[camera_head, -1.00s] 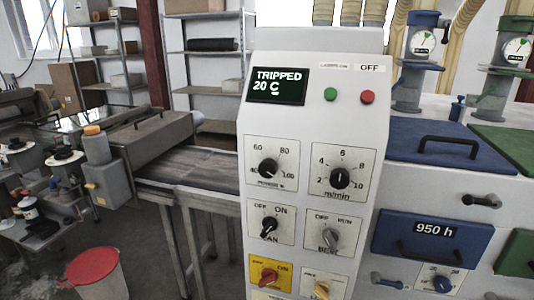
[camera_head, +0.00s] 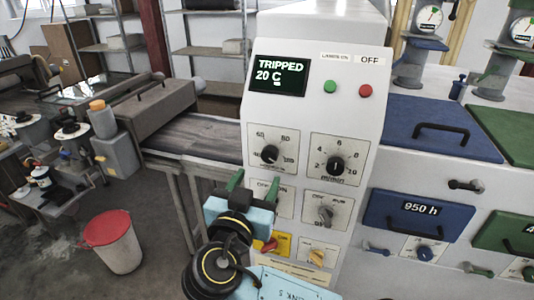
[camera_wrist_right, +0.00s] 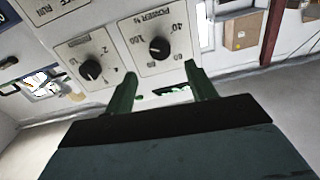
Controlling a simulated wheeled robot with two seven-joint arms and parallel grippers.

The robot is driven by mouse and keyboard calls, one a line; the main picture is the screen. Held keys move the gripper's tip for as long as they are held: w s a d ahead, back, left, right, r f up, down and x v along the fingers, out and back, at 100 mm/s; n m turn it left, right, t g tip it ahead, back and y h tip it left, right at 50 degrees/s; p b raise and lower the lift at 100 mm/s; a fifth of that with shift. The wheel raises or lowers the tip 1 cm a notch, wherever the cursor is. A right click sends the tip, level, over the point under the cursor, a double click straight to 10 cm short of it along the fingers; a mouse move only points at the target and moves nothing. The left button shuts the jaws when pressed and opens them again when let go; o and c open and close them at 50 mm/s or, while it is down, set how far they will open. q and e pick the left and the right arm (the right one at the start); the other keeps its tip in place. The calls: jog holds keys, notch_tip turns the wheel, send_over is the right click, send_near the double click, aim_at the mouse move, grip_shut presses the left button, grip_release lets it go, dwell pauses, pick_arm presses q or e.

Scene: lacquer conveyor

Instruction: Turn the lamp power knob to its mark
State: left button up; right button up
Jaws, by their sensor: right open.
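The lamp power knob (camera_head: 269,154) is a black knob on a white "POWER %" dial plate at the upper left of the panel. It also shows in the right wrist view (camera_wrist_right: 159,47), where the picture is roughly upside down. I cannot tell exactly where its pointer stands, and I cannot make out a separate mark. My right gripper (camera_head: 253,190) has green fingers. It is open and empty, below the knob and in front of the panel. In the right wrist view its fingertips (camera_wrist_right: 160,72) are spread, with the knob beyond them, apart from both. My left gripper is not in view.
The m/min speed knob (camera_head: 335,164) is close on the right. The fan knob is mostly hidden behind my gripper; the grey knob (camera_head: 325,214) and yellow knob (camera_head: 316,257) are nearby. The display (camera_head: 279,77) reads TRIPPED 20 C.

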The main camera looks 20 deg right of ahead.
aim_at(269, 158)
jog(key=p+x, duration=0.2)
jog(key=x, duration=0.4)
jog(key=shift+w+d+r, duration=0.1)
jog(key=shift+w+d, duration=0.1)
jog(key=shift+w, duration=0.05)
jog(key=shift+x, duration=0.75)
jog(key=shift+c, duration=0.3)
jog(key=c, duration=0.9)
jog(key=shift+c, duration=0.2)
